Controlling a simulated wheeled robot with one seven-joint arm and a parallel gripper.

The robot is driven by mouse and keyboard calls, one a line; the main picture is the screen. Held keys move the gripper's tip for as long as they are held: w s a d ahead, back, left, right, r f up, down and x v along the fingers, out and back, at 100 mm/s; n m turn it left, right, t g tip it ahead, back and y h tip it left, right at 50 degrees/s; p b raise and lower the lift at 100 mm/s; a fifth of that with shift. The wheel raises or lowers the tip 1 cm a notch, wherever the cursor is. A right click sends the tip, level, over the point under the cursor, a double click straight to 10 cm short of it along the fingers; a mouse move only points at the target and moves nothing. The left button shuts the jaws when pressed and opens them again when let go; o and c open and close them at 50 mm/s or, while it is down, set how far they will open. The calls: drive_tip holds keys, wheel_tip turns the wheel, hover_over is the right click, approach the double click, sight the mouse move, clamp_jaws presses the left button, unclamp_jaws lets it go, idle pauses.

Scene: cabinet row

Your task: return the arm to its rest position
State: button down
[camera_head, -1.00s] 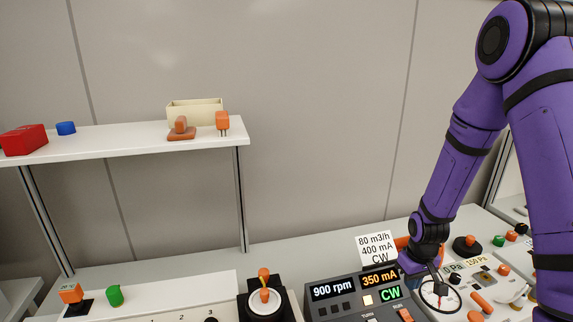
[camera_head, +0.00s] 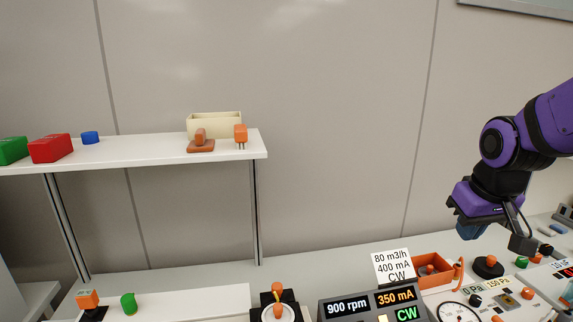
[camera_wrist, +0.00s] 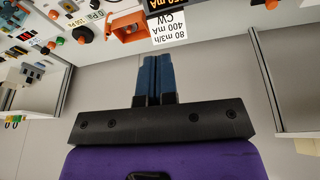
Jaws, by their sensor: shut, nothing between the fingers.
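My purple arm enters the head view from the right edge. My gripper (camera_head: 470,230) hangs at its end, above the right part of the bench and clear of it. In the wrist view, the two blue fingers of my gripper (camera_wrist: 157,80) lie side by side, shut with nothing between them. The wrist view is upside down, with the bench panels along its top.
Below my gripper are an orange bin (camera_head: 433,268), a sign card (camera_head: 393,266), a display console (camera_head: 370,305) and a gauge panel (camera_head: 505,298). At left, a white shelf (camera_head: 130,154) carries a red box (camera_head: 51,148), a cream bin (camera_head: 214,125) and small parts.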

drive_tip(key=s+a+r+t, duration=0.1)
drive_tip(key=s+a+r, duration=0.1)
drive_tip(key=s+r, duration=0.6)
drive_tip(key=s, duration=0.5)
drive_tip(key=shift+s+r+m+t, duration=0.25)
drive_tip(key=shift+s+m+t, duration=0.1)
drive_tip(key=shift+m+t, duration=0.05)
drive_tip(key=w+d+f+n+g+h, duration=0.15)
drive_tip(key=w+d+f+n, duration=0.25)
drive_tip(key=w+f+n, duration=0.9)
drive_tip(key=w+d+f+n+g+y, duration=0.1)
drive_tip(key=w+f+n, duration=0.2)
drive_tip(key=f, duration=0.7)
drive_tip(key=w+d+f+n+g+y, duration=0.1)
drive_tip(key=w+f+n, duration=0.3)
drive_tip(key=f, duration=0.6)
drive_tip(key=shift+w+d+f, duration=0.15)
drive_tip(key=shift+w+d, duration=0.2)
